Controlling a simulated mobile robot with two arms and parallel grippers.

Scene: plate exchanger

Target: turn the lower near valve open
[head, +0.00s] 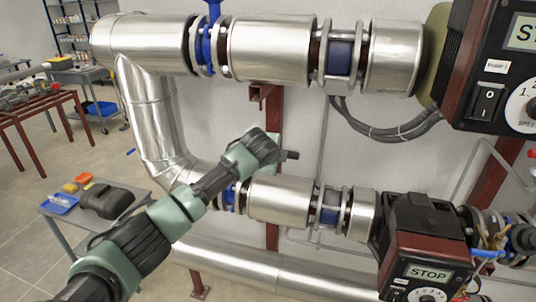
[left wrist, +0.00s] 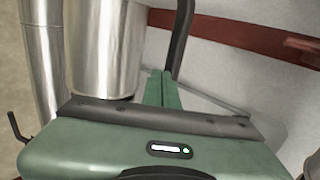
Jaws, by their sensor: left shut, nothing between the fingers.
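The lower pipe carries a blue valve (head: 230,195), mostly hidden behind my left arm in the head view. Its handle cannot be made out. My left gripper (head: 268,142) is in front of the wall, above the lower silver pipe section (head: 290,199) and to the right of the blue valve. In the left wrist view its green fingers (left wrist: 160,88) are together with nothing between them. A dark curved rod (left wrist: 183,40) shows just beyond the fingertips; whether they touch it is unclear. My right gripper is not in view.
An upper pipe has another blue valve (head: 206,46) with its handle upward. A red-brown post (head: 273,120) stands behind my gripper. A pump with a STOP display (head: 429,273) is at lower right. A small table (head: 60,222) with trays is at left.

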